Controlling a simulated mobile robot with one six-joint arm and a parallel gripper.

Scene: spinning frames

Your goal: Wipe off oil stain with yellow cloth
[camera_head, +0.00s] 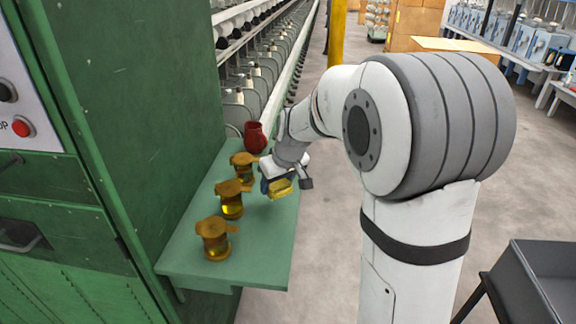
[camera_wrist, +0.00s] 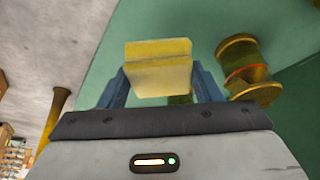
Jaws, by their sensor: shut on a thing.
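My gripper (camera_head: 279,187) is over the green shelf (camera_head: 262,262), near its right edge. It is shut on the yellow cloth (camera_head: 281,188), which looks like a thick folded block. In the wrist view the yellow cloth (camera_wrist: 159,67) sits between the two blue fingers of my gripper (camera_wrist: 160,85). I cannot tell whether the cloth touches the shelf. A small dark green patch (camera_wrist: 180,99) shows just below the cloth in the wrist view; I cannot tell whether it is the oil stain. No stain is clear in the head view.
Three brass-coloured spools, the near (camera_head: 214,240), middle (camera_head: 231,200) and far one (camera_head: 243,168), stand in a row left of my gripper. A dark red jug (camera_head: 255,137) stands at the shelf's back. The green machine (camera_head: 100,130) borders the left.

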